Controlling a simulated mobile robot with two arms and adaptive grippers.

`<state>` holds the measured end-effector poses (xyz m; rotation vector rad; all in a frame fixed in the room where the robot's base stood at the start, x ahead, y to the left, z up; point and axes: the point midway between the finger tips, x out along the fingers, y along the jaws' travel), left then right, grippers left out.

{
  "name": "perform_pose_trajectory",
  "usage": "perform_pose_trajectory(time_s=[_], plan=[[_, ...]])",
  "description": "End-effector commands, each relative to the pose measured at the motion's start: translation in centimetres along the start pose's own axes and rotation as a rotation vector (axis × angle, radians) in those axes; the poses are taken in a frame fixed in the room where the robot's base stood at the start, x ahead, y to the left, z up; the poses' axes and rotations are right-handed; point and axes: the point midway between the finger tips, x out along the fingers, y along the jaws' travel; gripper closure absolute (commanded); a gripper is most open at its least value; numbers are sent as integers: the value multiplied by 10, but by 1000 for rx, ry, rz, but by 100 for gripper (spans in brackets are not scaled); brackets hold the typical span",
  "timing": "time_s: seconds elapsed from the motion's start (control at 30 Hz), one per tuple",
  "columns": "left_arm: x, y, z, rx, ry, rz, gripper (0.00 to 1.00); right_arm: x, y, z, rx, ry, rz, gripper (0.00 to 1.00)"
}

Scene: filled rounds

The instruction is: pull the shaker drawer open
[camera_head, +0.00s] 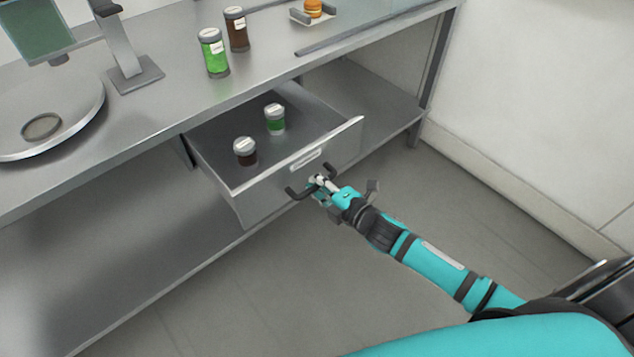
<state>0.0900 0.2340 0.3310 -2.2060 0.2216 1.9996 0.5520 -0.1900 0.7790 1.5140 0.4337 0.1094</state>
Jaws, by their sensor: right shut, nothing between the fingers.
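The shaker drawer (262,202) hangs under the steel counter and stands pulled out, with its inside showing. Two small shakers stand upright in it: one with green contents (275,120) and one with dark brown contents (245,152). The drawer front has a pale label plate and a dark bar handle (298,194). My right gripper (320,181) is at the middle of this handle, its fingers shut with nothing between them. I cannot tell whether they touch the bar. My left gripper is out of view.
On the counter (190,100) stand a green jar (213,54), a brown jar (236,29), a small stand with a burger (313,9), a round steel pan (75,120) and a screen on a post. A lower shelf (120,240) runs below. The floor before the drawer is clear.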

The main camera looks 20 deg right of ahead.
Motion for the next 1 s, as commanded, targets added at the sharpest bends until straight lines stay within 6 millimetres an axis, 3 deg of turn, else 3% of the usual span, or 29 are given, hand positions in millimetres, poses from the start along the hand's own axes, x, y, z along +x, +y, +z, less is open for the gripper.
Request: perform_pose_trajectory(time_s=[0.03, 0.27, 0.63, 0.77, 1.0], plan=[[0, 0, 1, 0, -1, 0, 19, 1, 4, 1, -1, 0, 7, 93], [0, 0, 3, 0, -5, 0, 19, 0, 2, 1, -1, 0, 4, 63], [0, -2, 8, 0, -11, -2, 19, -6, 0, 0, 0, 0, 1, 62], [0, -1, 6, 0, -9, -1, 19, -26, -1, 0, 0, 0, -2, 62], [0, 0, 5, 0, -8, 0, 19, -78, -1, 0, 1, 0, -2, 62]])
